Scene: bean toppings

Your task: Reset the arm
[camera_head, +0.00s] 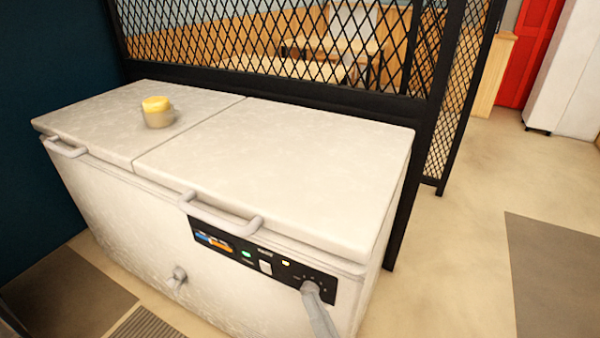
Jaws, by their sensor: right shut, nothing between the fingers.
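My right gripper (311,290) shows as a narrow grey shape at the lower middle. It rises from the bottom edge in front of the freezer's black control panel (234,253). Its fingers look closed together with nothing held; whether it touches the panel I cannot tell. My left gripper is not in view. The white chest freezer (120,215) has two lids, and both are shut. A small cup with yellow contents (158,112) stands upright on the left lid.
The lids have grey handles along the front; the right handle (220,216) is above the panel. A small knob (177,278) sticks out of the freezer's front. A black mesh partition (290,80) stands behind. Open floor (465,245) lies to the right, with a dark mat (560,275).

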